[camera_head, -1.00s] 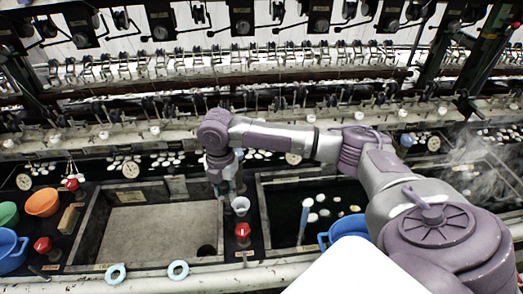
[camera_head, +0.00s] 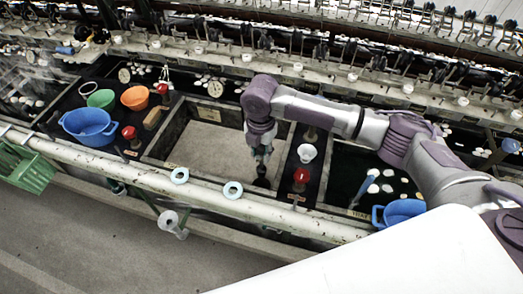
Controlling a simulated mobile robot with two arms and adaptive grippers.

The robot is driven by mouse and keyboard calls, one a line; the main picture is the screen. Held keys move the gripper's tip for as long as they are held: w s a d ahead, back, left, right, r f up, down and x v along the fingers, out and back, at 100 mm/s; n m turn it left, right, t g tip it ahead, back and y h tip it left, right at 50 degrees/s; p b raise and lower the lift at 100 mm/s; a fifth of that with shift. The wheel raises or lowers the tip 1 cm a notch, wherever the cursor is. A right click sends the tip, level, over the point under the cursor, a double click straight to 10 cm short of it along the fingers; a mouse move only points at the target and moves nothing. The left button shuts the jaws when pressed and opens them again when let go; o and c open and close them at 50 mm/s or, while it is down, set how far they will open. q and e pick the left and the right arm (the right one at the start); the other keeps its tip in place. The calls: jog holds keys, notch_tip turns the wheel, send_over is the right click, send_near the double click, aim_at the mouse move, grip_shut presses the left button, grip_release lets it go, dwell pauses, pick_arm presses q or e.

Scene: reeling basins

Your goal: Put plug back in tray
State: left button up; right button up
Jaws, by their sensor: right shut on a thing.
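My right gripper (camera_head: 262,157) points down over the front right corner of the empty grey basin (camera_head: 205,148). It is shut on a small dark thing, apparently the plug (camera_head: 261,169), whose shape is hard to make out between and below the fingertips. The dark round drain hole (camera_head: 261,183) shows just below it in the basin floor. I cannot tell whether the plug touches the hole. My left gripper is not in view.
A red valve knob (camera_head: 301,176) and a white cup (camera_head: 306,153) stand right of the basin. A water-filled basin (camera_head: 345,165) with white cocoons lies further right. Blue (camera_head: 88,127), green (camera_head: 101,99) and orange (camera_head: 135,98) bowls stand left. A pipe rail (camera_head: 140,172) runs along the front.

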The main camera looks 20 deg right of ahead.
aim_at(261, 169)
notch_tip(261, 169, down, 3)
jog(key=shift+r+b, duration=0.2)
jog(key=shift+b, duration=0.75)
jog(key=shift+f, duration=0.3)
jog(key=shift+f+b, duration=0.45)
jog(key=shift+f, duration=1)
pick_arm(q)
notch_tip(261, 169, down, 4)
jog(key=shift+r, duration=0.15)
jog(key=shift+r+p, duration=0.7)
jog(key=shift+p, duration=0.05)
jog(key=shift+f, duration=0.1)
pick_arm(e)
jog(key=shift+f, duration=0.2)
pick_arm(q)
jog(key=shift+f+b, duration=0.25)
jog(key=shift+b, duration=0.1)
pick_arm(e)
jog(key=shift+f, duration=0.85)
